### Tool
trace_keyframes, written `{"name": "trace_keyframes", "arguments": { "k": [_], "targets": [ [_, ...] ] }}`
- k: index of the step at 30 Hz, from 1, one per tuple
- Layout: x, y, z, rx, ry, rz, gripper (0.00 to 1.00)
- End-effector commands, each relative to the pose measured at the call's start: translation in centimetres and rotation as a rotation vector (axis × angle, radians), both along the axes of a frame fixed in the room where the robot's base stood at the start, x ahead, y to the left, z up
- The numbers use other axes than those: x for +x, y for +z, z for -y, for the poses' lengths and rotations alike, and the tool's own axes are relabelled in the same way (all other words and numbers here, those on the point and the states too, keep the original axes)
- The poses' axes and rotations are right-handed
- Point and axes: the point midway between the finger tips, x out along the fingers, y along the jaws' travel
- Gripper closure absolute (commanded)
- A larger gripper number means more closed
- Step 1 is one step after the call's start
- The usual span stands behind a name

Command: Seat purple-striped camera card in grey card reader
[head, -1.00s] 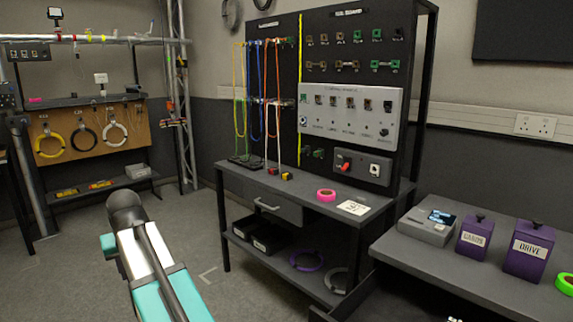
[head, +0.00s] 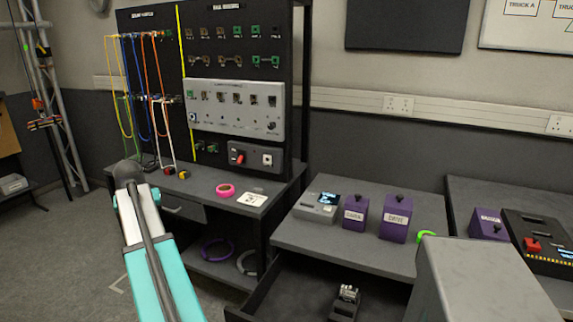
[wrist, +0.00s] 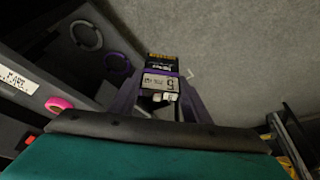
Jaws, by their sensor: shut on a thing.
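The camera card (wrist: 161,64) is in the wrist view, dark with yellow print at its far end, a purple band across it and a pale printed label on the near part. My gripper (wrist: 162,88) is shut on it, one finger on each side. Grey floor shows behind the card. The grey card reader (head: 316,207), a low box with a lit blue screen, stands on the dark bench in the head view, left of the purple boxes. My gripper and the card do not show in the head view, so their distance from the reader cannot be told.
Two purple boxes with knobs, the left one (head: 355,212) and one labelled DRIVE (head: 396,218), stand beside the reader. A green tape roll (head: 427,234) lies to their right. An open drawer (head: 300,300) juts out below. A pink tape roll (head: 225,190) lies on the left bench.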

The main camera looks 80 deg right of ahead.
Motion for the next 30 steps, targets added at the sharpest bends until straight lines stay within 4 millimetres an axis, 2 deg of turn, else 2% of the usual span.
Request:
{"name": "trace_keyframes", "arguments": {
  "k": [1,3,8,15,23,30],
  "targets": [
    [-1.2,1.1,1.9,0.001,-0.034,-0.001,0.79],
    [-2.8,1.5,4.1,0.001,-0.075,-0.002,0.79],
    [-6.8,2.6,8.8,0.0,-0.167,-0.001,0.79],
    [-13.5,4.0,15.3,0.001,-0.304,-0.001,0.79],
    [-21.6,5.5,21.3,0.0,-0.448,-0.001,0.79],
    [-29.7,6.7,25.8,0.0,-0.579,-0.002,0.79]
  ]
}}
